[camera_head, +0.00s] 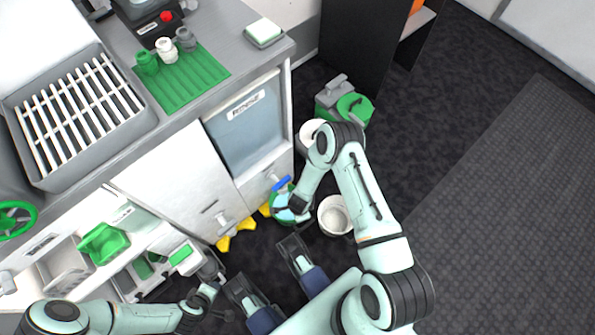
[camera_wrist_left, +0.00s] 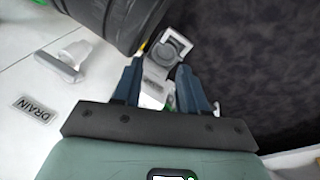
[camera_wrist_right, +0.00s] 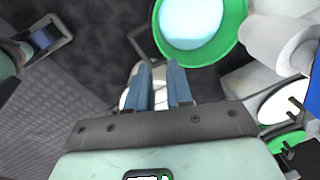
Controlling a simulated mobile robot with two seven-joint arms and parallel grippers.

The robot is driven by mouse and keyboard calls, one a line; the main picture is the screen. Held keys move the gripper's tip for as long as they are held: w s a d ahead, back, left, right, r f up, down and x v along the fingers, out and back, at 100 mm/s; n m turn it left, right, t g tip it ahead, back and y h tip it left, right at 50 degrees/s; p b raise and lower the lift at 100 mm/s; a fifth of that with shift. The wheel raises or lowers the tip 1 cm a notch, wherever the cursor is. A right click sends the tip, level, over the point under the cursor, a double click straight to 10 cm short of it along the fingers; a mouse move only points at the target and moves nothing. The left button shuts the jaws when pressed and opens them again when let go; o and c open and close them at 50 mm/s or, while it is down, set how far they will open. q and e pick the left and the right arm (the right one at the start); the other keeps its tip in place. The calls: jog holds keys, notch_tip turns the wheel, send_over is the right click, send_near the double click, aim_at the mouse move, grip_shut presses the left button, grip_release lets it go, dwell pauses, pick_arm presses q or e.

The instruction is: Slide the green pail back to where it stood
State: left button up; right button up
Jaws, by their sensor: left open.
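The green pail (camera_head: 276,207) stands on the dark floor in front of the grey cabinet, partly hidden by my right gripper. In the right wrist view the pail (camera_wrist_right: 240,22) shows its green rim and pale blue inside, just beyond the fingertips. My right gripper (camera_wrist_right: 159,68) is low beside the pail; its fingers are close together with a narrow gap, and I cannot tell whether they touch the pail. My left gripper (camera_wrist_left: 158,68) is open near the cabinet's lower front at the left, with a grey-white fitting (camera_wrist_left: 160,60) visible beyond its fingers.
A white bucket (camera_head: 335,217) stands close right of the pail. Another white bucket (camera_head: 308,131) and a green-grey container (camera_head: 330,100) stand behind. A blue-handled valve (camera_head: 281,183) juts from the cabinet by the pail. Yellow feet (camera_head: 235,230) stick out at left. Floor at right is clear.

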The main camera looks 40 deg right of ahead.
pick_arm(q)
jog(key=shift+s+f, duration=0.1)
pick_arm(e)
jog(key=shift+f, duration=0.1)
jog(key=f+b, duration=0.1)
jog(key=f, duration=0.3)
jog(key=f+b, duration=0.2)
jog(key=f, duration=0.2)
jog(key=w+f+b, duration=0.1)
jog(key=f+b, duration=0.1)
jog(key=f, duration=0.2)
jog(key=shift+d, duration=0.15)
pick_arm(q)
jog(key=s+a+f+g, duration=0.1)
jog(key=s+f+g, duration=0.3)
jog(key=s+f, duration=0.3)
jog(key=shift+s+a+n, duration=0.2)
jog(key=shift+s+n, duration=0.2)
jog(key=shift+s, duration=1.35)
pick_arm(e)
jog(key=shift+w+f, duration=0.1)
jog(key=shift+f, duration=0.45)
grip_shut()
